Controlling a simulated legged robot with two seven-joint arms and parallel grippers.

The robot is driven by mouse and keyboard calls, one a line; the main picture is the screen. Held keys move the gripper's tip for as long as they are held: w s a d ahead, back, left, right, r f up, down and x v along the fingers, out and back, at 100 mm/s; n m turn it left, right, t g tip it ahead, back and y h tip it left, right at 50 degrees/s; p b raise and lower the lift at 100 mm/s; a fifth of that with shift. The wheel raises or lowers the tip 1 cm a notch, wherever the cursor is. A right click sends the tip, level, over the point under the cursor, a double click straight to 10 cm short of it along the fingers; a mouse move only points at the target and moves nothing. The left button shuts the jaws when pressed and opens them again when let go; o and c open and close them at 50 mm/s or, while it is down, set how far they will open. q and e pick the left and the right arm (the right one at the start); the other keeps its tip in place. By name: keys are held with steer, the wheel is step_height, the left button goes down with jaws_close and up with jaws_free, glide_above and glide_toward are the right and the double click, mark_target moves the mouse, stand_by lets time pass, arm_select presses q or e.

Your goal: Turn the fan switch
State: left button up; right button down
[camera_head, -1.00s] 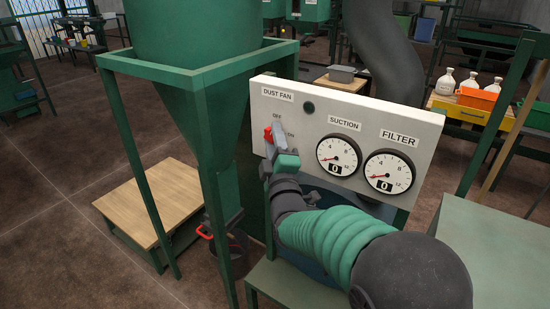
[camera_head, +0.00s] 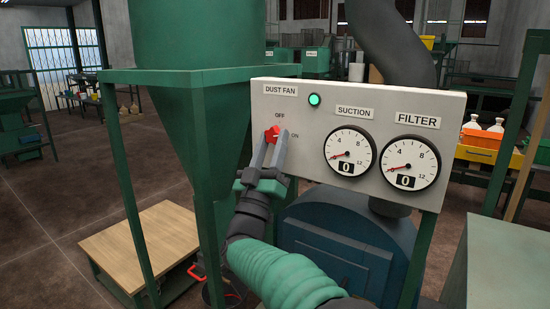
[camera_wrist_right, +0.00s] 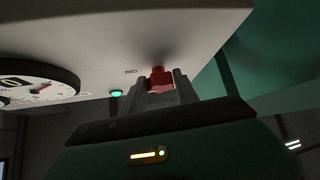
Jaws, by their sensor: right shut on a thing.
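The fan switch (camera_head: 272,134) is a red knob on the pale control panel (camera_head: 230,125), below the DUST FAN label and between the OFF and ON marks. My right gripper (camera_head: 272,140) is shut on the knob, one finger on each side. The right wrist view also shows the red knob (camera_wrist_right: 160,78) between the two grey fingers of the gripper (camera_wrist_right: 161,88). A round lamp (camera_head: 314,100) on the panel glows green, and it also shows in the right wrist view (camera_wrist_right: 116,93). My left gripper is not in view.
The suction gauge (camera_head: 350,152) and filter gauge (camera_head: 409,171) sit right of the switch, each with a 0 readout. A green hopper frame (camera_head: 130,200) stands close on the left. A wooden platform (camera_head: 140,245) is low at left.

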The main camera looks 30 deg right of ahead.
steer(key=shift+w+a+f+m+g+h+b, duration=0.15)
steer(key=shift+m+g+h+b, duration=0.15)
steer(key=shift+m+g+h, duration=0.75)
steer(key=shift+w+a+m+g+h+b, duration=0.1)
steer(key=shift+m+g+h+b, duration=0.25)
steer(key=shift+m+g, duration=1.2)
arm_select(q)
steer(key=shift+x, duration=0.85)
arm_select(e)
steer(key=shift+m, duration=0.6)
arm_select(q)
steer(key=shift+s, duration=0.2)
arm_select(e)
steer(key=shift+d+m+h, duration=0.1)
steer(key=shift+m+h, duration=0.2)
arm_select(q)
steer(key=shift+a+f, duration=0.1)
arm_select(e)
steer(key=c, duration=0.9)
jaws_free()
steer(key=shift+r, duration=0.2)
steer(key=shift+s, duration=0.1)
arm_select(q)
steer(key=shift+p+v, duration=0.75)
steer(key=shift+p, duration=0.1)
arm_select(e)
steer(key=v, duration=1.7)
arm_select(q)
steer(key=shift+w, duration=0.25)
